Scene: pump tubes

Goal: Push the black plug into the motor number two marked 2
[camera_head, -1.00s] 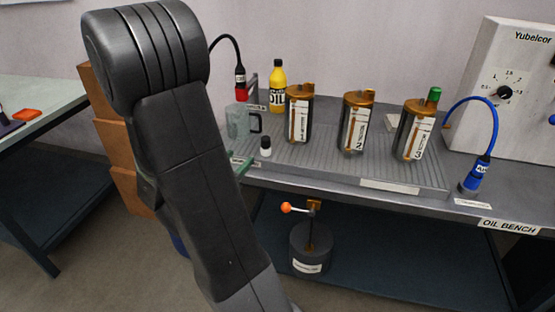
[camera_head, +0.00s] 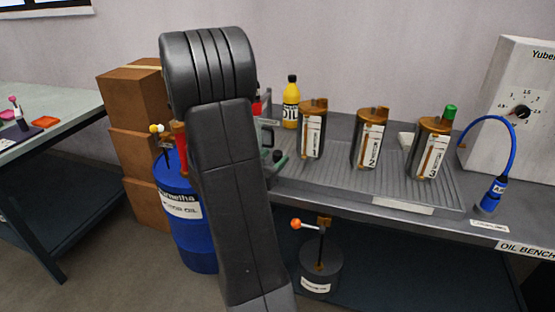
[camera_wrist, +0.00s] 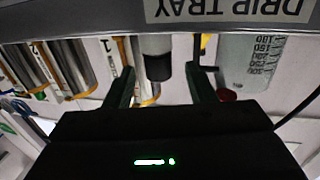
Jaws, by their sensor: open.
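A small plug-like piece (camera_wrist: 157,58), pale with a black end, stands near the drip tray edge in the wrist view, which is upside down. My gripper (camera_wrist: 162,76) is open, with a dark green finger on either side of this piece; I cannot tell whether they touch it. In the head view my arm hides most of the gripper, and only a bit of green finger (camera_head: 280,164) shows. Motor 2 (camera_head: 370,140), a copper-topped cylinder marked 2, stands upright on the tray. Motor 1 (camera_head: 312,130) stands left of it. Motor 3 (camera_head: 432,148), with a green plug on top, stands right.
The ribbed drip tray (camera_head: 335,180) has free room before the motors. A yellow oil bottle (camera_head: 291,105) stands behind. A clear graduated jug (camera_wrist: 250,62) is close beside my gripper. A blue drum (camera_head: 190,215) is at left.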

